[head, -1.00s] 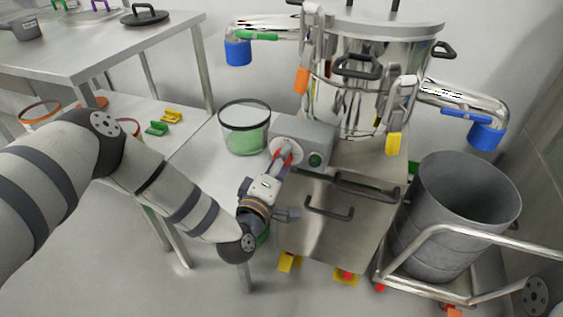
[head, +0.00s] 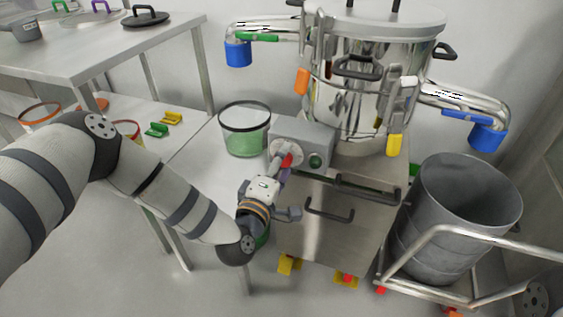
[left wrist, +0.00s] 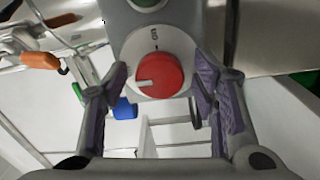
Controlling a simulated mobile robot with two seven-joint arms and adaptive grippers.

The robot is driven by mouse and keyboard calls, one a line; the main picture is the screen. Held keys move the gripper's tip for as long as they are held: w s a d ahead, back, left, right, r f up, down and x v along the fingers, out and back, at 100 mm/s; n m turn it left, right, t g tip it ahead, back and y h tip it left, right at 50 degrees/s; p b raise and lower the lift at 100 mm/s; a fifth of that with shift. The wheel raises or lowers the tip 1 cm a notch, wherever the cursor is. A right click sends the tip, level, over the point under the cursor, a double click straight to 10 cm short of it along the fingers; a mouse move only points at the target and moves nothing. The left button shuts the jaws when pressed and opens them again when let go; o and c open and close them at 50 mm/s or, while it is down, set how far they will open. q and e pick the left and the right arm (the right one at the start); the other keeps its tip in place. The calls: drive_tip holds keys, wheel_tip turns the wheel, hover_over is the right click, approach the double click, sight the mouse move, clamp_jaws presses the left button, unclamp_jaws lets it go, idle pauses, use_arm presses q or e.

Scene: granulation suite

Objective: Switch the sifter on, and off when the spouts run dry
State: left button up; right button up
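The sifter (head: 365,75) is a steel drum with a spout on each side, each ending in a blue piece: left (head: 238,53) and right (head: 487,136). Its grey control box (head: 308,138) carries a red knob (head: 287,160) on a pale round plate and a green round button or lamp (head: 315,161). In the left wrist view the red knob (left wrist: 158,75) has a white mark pointing left. My left gripper (head: 281,170) is at the knob. Its purple-padded fingers (left wrist: 162,85) are spread on both sides of the knob, with visible gaps. No flow shows at the spouts. My right gripper is out of view.
A clear, dark-rimmed container (head: 245,141) with green contents stands left of the control box. A grey drum (head: 430,235) sits in a railed trolley (head: 420,243) under the right spout. A steel table (head: 110,45) is at back left.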

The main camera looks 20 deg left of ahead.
use_arm(q)
drive_tip(key=s, duration=1.2)
drive_tip(key=shift+a, duration=0.25)
drive_tip(key=shift+d, duration=0.1)
